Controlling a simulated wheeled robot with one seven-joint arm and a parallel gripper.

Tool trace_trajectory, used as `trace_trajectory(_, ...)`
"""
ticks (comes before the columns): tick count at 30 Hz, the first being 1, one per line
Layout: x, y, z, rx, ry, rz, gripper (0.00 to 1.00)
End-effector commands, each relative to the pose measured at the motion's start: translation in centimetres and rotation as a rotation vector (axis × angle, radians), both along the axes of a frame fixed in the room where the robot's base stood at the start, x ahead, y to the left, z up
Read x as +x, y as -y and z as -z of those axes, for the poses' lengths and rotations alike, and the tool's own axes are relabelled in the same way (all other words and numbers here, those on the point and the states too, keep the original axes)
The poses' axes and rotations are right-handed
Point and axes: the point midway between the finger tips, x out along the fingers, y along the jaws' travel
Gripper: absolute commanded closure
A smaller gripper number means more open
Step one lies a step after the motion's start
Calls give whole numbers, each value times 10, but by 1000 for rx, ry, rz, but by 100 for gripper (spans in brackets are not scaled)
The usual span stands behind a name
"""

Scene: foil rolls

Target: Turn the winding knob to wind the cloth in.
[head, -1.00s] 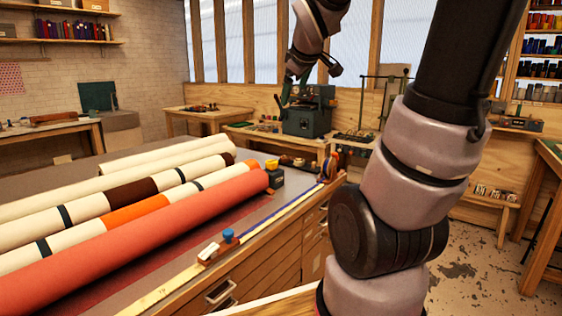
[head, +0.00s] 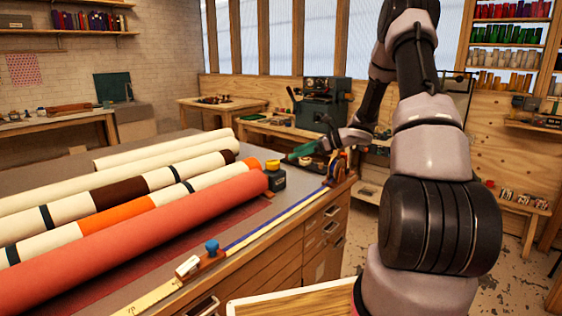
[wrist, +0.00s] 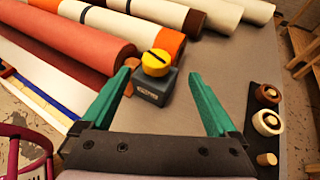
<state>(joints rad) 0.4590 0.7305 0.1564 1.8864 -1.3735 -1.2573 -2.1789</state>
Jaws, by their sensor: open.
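A round yellow knob (head: 272,165) with a dark bar across its top sits on a dark grey box (head: 274,181). The box stands beside the right end of the thick red cloth roll (head: 150,235). A dark red strip of cloth (head: 205,238) lies flat along the roll's front side. My gripper (head: 303,151) has green fingers and hangs over the table, right of the knob in the head view. In the wrist view my gripper (wrist: 160,73) is open and empty. The yellow knob (wrist: 156,62) shows between and beyond its fingertips, apart from them.
Cream, orange and brown striped rolls (head: 130,180) lie behind the red roll. A ruler with a blue-knobbed slider (head: 211,248) runs along the table's front edge. Small spools (wrist: 268,122) stand on a black strip at the right in the wrist view. Grey tabletop (wrist: 225,60) is clear around the box.

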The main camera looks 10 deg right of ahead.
Motion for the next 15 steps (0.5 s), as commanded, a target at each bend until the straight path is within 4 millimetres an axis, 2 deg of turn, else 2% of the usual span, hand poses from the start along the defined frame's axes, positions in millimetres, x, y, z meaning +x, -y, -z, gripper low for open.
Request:
trace_trajectory(3, -3, -5, 8, -3, 24, -44, 6)
trace_trajectory(7, 2, -17, 13, -2, 23, -46, 6)
trace_trajectory(15, 23, -60, 33, -1, 22, -43, 6)
